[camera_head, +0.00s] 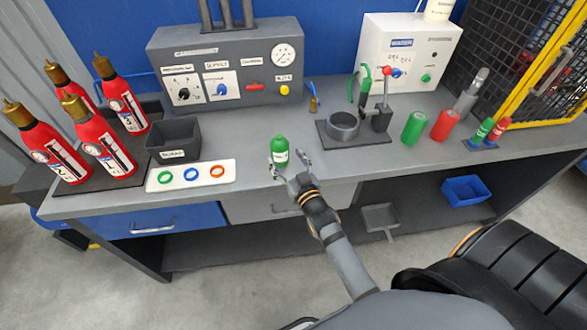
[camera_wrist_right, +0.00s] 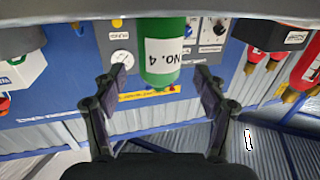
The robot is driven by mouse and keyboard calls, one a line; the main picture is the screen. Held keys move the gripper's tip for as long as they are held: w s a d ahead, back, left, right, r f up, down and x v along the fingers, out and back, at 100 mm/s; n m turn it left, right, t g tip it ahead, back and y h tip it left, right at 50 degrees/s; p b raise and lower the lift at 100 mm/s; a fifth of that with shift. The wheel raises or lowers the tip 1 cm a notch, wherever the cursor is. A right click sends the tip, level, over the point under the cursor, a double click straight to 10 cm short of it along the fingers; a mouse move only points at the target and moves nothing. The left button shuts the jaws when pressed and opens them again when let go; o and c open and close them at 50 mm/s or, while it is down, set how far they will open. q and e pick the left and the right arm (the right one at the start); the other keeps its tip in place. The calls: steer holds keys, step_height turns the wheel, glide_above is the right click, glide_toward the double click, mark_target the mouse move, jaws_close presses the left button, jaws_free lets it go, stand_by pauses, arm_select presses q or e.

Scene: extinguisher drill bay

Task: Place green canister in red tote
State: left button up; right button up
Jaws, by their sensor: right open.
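A green canister (camera_head: 279,151) with a white label stands upright near the front edge of the grey workbench. My right gripper (camera_head: 288,163) is open and empty, its two fingertips close to the canister's front. No red tote shows in either view. My left gripper is not in view.
A dark bin (camera_head: 173,141) and a white plate with coloured rings (camera_head: 190,176) stand left of the canister, red extinguishers (camera_head: 102,147) beyond. A ring fixture (camera_head: 343,127), a green cylinder (camera_head: 413,128) and a red cylinder (camera_head: 445,125) stand right. A blue tote (camera_head: 466,191) sits on the lower shelf.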

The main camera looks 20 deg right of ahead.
steer(key=s, duration=0.7)
